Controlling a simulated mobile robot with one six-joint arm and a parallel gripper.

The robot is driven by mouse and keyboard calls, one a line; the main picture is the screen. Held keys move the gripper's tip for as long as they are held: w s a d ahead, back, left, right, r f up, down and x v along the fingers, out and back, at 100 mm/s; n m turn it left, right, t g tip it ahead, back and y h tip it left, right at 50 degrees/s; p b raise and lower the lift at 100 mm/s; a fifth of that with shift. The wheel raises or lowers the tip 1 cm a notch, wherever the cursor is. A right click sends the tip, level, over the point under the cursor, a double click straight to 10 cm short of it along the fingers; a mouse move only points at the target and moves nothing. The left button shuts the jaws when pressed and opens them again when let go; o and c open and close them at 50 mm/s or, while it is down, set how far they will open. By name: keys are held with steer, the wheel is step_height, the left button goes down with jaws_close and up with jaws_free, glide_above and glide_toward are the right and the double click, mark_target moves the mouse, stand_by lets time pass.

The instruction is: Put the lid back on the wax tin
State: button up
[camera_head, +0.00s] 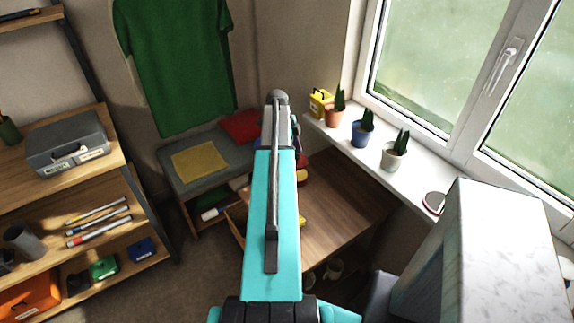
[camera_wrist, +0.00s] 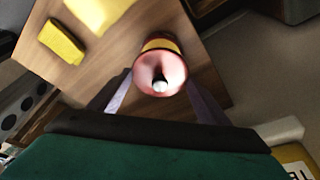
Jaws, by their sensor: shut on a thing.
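In the wrist view, my gripper (camera_wrist: 160,90) has its two fingers on either side of a round red-and-yellow thing (camera_wrist: 147,70). It has a pinkish dished face with a pale round knob (camera_wrist: 160,86) in it. I cannot tell whether this is the lid alone or something larger, or whether it touches the desk. In the head view, a red-and-yellow patch (camera_head: 302,176) shows beside my arm, which hides the gripper's fingers. A round pale thing with a red rim (camera_head: 435,202) lies on the windowsill; it may be the wax tin or its lid.
The wooden desk (camera_head: 335,215) is mostly bare, with a yellow block (camera_wrist: 62,41) on it. A bench (camera_head: 180,185) and shelves with a grey toolbox (camera_head: 67,145) stand to the left.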

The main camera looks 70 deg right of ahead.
steer(key=shift+s+r, duration=0.2)
steer(key=shift+s, duration=0.25)
steer(key=shift+w+f, duration=0.1)
steer(key=shift+w, duration=0.05)
steer(key=shift+f+b, duration=1.5)
steer(key=shift+f, duration=1.7)
steer(key=shift+f+b, duration=0.1)
steer(key=shift+b, duration=0.25)
stand_by(0.5)
stand_by(0.4)
